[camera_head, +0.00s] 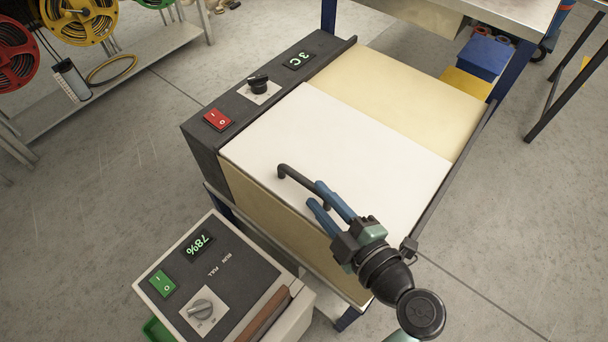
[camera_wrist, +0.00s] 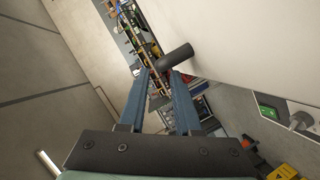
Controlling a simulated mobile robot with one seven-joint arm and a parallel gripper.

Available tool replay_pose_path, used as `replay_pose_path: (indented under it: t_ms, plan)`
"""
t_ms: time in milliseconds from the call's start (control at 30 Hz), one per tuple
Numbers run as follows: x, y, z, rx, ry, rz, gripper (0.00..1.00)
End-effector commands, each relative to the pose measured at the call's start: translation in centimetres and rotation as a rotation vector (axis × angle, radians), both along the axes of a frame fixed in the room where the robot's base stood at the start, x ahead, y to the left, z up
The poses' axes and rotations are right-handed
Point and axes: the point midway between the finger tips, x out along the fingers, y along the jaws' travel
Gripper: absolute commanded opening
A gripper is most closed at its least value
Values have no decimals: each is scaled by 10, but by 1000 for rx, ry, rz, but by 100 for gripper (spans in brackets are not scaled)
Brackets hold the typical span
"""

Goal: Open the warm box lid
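The box has a white lid (camera_head: 330,135) that lies flat and closed. A dark bar handle (camera_head: 297,178) stands near the lid's front edge. The box's dark control strip carries a display reading 3C (camera_head: 299,60), a black knob (camera_head: 258,85) and a red switch (camera_head: 218,119). My gripper (camera_head: 316,194) is at the handle's right part, its blue fingers apart with the bar seemingly between them. In the wrist view the dark handle (camera_wrist: 177,56) shows just beyond the open fingertips (camera_wrist: 160,74). I cannot tell whether either finger touches it.
A second machine (camera_head: 215,270) with a 78% display, green switch and grey knob stands close at lower left. A metal table (camera_head: 500,12) and a blue bin (camera_head: 483,57) are behind the box.

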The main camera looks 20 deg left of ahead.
Motion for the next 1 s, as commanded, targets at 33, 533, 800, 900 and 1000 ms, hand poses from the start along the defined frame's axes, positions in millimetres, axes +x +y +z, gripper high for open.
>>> replay_pose_path:
  t_ms: [33,533,800,900,1000]
  plan:
    - [7,10,-1,1,0,4,32]
    - [39,44,-12,-1,-1,-1,32]
    - [39,44,-12,-1,0,-1,18]
    - [38,44,-12,-1,0,-1,0]
    - [38,44,-12,-1,0,-1,0]
